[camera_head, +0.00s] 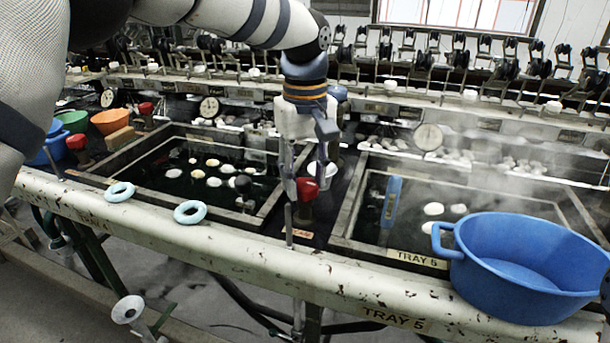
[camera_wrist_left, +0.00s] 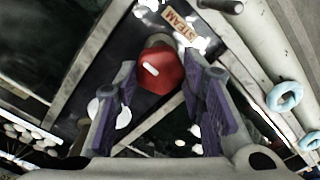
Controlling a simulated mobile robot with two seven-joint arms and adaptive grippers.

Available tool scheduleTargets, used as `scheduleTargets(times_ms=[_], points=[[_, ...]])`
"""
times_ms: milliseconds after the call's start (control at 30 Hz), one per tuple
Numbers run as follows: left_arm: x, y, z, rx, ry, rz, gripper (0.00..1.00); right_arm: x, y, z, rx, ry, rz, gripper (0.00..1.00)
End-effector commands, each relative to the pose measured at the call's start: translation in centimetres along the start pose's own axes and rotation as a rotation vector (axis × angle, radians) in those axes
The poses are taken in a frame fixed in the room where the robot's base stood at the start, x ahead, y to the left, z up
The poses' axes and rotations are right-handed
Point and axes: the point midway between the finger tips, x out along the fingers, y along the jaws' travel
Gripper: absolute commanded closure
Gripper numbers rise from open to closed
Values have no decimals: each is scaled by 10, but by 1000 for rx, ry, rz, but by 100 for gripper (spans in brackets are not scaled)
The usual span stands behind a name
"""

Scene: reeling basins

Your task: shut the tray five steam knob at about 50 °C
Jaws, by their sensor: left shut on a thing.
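The red steam knob (camera_head: 307,188) stands on the dark strip between two basins, beside the TRAY 5 basin (camera_head: 345,215). In the left wrist view the knob (camera_wrist_left: 160,72) shows a white mark on its top, next to a STEAM label (camera_wrist_left: 181,22). My left gripper (camera_head: 306,182) reaches down from above, with a finger on each side of the knob, shut on it. Part of the knob is hidden by the fingers. A round dial (camera_head: 428,137) is behind the TRAY 5 basin; its reading is too small to tell. My right gripper is not clearly in view.
A blue tub (camera_head: 530,255) stands at the right front by the TRAY 5 label. Two pale blue rings (camera_head: 190,212) lie on the front ledge at the left. Steam rises over the right basin. Another red knob (camera_head: 77,142) is at far left.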

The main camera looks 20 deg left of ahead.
Motion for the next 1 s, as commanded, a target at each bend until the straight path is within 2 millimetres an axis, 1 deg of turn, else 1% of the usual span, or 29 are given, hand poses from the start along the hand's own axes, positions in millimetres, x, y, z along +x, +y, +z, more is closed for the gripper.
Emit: scheduleTargets(times_ms=[167,367,633,1000], points=[[-2,0,0,65,3,-1,91,-4,0,-2,0,11,-1,60],[-2,0,0,214,3,-1,91,-10,0,-6,0,29,-1,60],[-1,0,0,471,2,-2,91,-15,0,-10,0,46,-2,60],[0,0,0,822,-1,-1,91,-18,-1,-11,0,55,-2,60]])
